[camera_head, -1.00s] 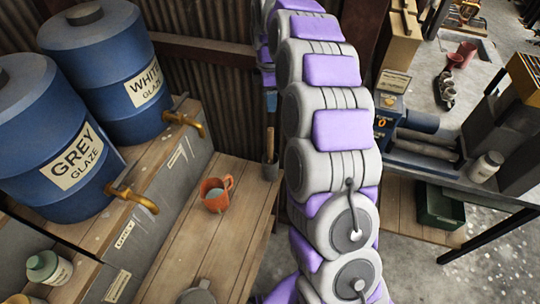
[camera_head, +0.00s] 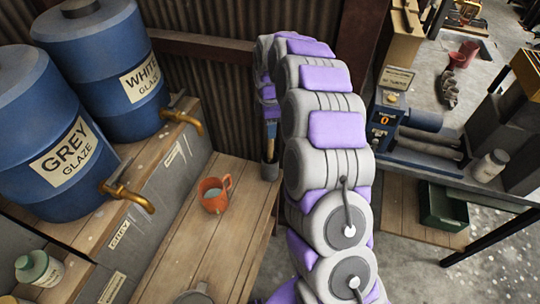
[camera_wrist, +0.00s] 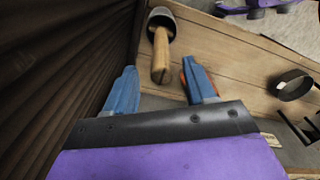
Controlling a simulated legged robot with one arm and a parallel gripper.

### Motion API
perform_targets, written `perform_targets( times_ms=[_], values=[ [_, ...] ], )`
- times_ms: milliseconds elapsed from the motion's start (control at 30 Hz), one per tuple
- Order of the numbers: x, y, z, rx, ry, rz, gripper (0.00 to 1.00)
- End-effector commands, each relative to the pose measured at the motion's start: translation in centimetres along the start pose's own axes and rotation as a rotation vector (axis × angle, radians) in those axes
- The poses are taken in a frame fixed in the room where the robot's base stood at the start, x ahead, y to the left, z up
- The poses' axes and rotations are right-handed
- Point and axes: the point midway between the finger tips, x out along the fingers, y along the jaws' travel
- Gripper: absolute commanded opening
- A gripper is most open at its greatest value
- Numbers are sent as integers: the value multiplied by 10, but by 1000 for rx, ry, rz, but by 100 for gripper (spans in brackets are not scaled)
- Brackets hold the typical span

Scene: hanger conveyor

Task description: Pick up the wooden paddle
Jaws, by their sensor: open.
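The wooden paddle's handle (camera_wrist: 161,56) stands up out of a small dark cup (camera_wrist: 161,20) in the wrist view. In the head view the handle (camera_head: 271,151) is a thin strip, with the dark cup (camera_head: 269,171) below it on the bench by the wall. The paddle's other end is hidden inside the cup. My gripper (camera_wrist: 159,66) is open, with its blue fingers apart on either side of the handle's end in the picture. I cannot tell whether either finger touches it. In the head view my gripper (camera_head: 271,116) is just above the cup, partly hidden by my arm.
An orange mug (camera_head: 214,195) stands near the cup on the wooden bench (camera_head: 232,233). Blue glaze barrels (camera_head: 109,75) with brass taps stand at left. A corrugated wall (camera_head: 222,95) rises close behind. A green box (camera_head: 443,206) sits on a low shelf at right.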

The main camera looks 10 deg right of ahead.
Motion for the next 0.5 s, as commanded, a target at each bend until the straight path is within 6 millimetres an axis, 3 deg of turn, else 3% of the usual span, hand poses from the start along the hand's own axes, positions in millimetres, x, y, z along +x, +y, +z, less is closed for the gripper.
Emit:
perform_targets(
  times_ms=[233, 500],
  values=[
    [38, -2, 1, 0, 0, -6, 55],
    [42, -2, 1, 0, 0, -2, 55]
  ],
)
